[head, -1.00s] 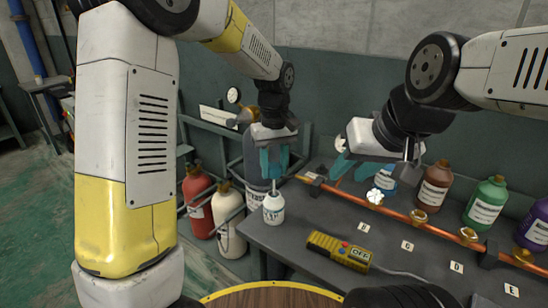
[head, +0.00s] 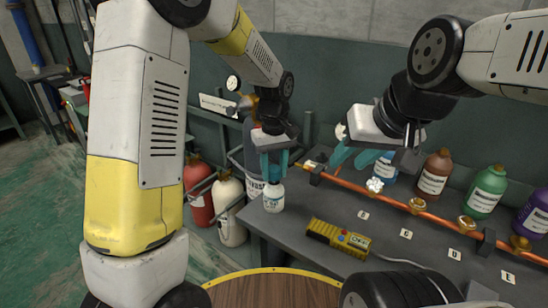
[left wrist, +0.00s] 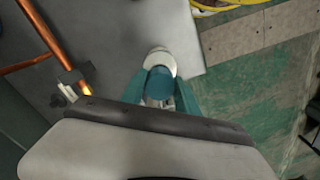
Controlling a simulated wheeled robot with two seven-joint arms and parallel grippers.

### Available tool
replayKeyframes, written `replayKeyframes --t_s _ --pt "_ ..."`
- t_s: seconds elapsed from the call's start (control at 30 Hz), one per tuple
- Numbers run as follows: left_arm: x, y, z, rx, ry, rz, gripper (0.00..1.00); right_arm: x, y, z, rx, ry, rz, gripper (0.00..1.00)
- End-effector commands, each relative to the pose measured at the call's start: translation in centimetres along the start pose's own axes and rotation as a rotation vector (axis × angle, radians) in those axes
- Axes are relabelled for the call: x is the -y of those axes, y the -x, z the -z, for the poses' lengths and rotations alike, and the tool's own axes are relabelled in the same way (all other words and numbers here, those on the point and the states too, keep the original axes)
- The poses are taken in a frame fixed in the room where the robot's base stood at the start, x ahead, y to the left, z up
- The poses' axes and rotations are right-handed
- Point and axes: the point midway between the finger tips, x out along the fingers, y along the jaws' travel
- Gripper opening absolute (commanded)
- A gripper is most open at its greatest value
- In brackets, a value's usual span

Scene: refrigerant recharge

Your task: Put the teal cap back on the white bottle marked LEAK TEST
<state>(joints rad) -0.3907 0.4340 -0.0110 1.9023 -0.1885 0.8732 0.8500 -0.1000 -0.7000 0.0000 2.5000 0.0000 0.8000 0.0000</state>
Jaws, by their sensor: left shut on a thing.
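The white bottle (head: 273,198) stands upright near the table's left corner; its label is too small to read. My left gripper (head: 274,168) points down right above it, shut on the teal cap (head: 273,174), which is at the bottle's top. In the left wrist view the cap (left wrist: 160,81) sits between the fingers and overlaps the white bottle (left wrist: 161,59). I cannot tell whether the cap is seated. My right gripper (head: 354,157) seems open and empty, over the copper pipe behind the table's middle.
A copper pipe (head: 395,203) with brass fittings crosses the table (head: 290,237). White foam (head: 375,185) sits on it. A yellow detector (head: 338,237) lies in front. Blue, brown, green and purple bottles stand behind the pipe. Red (head: 198,195) and cream (head: 230,210) cylinders stand left of the table.

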Motion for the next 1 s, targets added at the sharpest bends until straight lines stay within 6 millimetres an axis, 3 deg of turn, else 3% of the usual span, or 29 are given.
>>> replayKeyframes --t_s 0.23,0.27,0.37,0.6,0.7,1.0 --pt "0.03 -1.27 -0.03 0.001 0.000 0.001 0.11 0.00 0.00 0.00 0.000 0.000 0.000 0.36" --pt "0.02 -1.22 -0.01 0.000 0.000 0.000 0.41 0.00 0.00 0.00 0.000 0.000 0.000 0.36" --pt "0.02 -1.19 -0.01 0.000 0.000 0.000 0.60 0.00 0.00 0.00 0.000 0.000 0.000 0.36" --pt "0.01 -1.18 -0.02 0.000 0.000 0.000 0.62 0.00 0.00 0.00 0.000 0.000 0.000 0.36" --pt "0.01 -1.18 -0.02 0.000 0.000 0.000 0.80 0.00 0.00 0.00 0.000 0.000 0.000 0.36" --pt "0.00 -1.12 -0.02 0.000 0.000 0.000 0.80 0.00 0.00 0.00 0.000 0.000 0.000 0.36"
